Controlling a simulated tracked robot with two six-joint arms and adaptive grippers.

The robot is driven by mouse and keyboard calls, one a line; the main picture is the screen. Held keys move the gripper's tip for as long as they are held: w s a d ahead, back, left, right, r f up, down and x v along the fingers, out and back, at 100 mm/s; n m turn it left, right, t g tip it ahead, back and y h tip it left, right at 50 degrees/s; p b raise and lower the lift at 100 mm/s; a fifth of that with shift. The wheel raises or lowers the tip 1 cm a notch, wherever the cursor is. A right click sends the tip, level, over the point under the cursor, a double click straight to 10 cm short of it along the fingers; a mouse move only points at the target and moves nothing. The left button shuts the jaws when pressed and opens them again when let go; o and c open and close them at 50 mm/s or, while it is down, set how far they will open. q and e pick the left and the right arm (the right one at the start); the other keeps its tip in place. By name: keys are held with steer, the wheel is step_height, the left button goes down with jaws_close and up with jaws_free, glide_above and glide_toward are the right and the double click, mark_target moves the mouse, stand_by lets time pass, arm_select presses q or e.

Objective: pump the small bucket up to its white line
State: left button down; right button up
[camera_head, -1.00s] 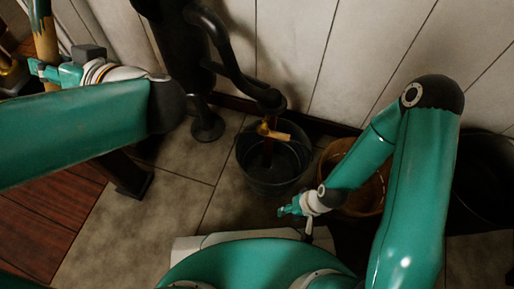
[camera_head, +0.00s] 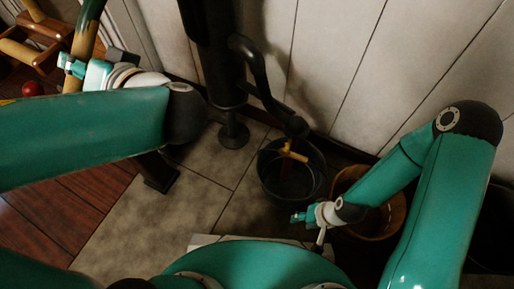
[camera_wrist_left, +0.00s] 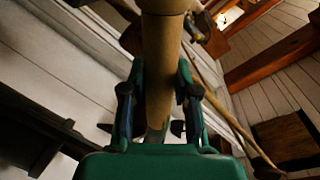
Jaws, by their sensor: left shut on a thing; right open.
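The small bucket (camera_head: 264,185) is dark and stands upright on the tiles under the black pump's (camera_head: 212,65) spout (camera_head: 296,127). A yellow grip (camera_head: 291,152) lies across its opening. A faint reddish-brown streak shows below the spout inside. I cannot make out the white line or the level. In the left wrist view the handle (camera_wrist_left: 161,65) runs between both fingers. My right gripper (camera_head: 301,217) is open and empty, just in front of the bucket.
A wooden tub (camera_head: 396,215) stands right of the bucket, partly behind my right arm. A dark vessel (camera_head: 492,225) is at the far right. A white panelled wall (camera_head: 335,60) closes the back. A wooden rack (camera_head: 35,45) and red ball (camera_head: 33,89) are upper left.

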arm_select(q)
steer(key=shift+r, duration=0.1)
steer(key=r+m+p, duration=0.1)
steer(key=r+p, duration=0.2)
steer(key=r+m+p, duration=0.1)
steer(key=r+p, duration=0.4)
steer(key=p, duration=0.1)
steer(key=shift+s+a+r+m+g+p, duration=0.1)
steer(key=shift+s+r+m+g+p, duration=0.2)
steer(key=shift+r+m+p, duration=0.4)
steer(key=shift+p, duration=0.1)
steer(key=shift+s+f, duration=0.1)
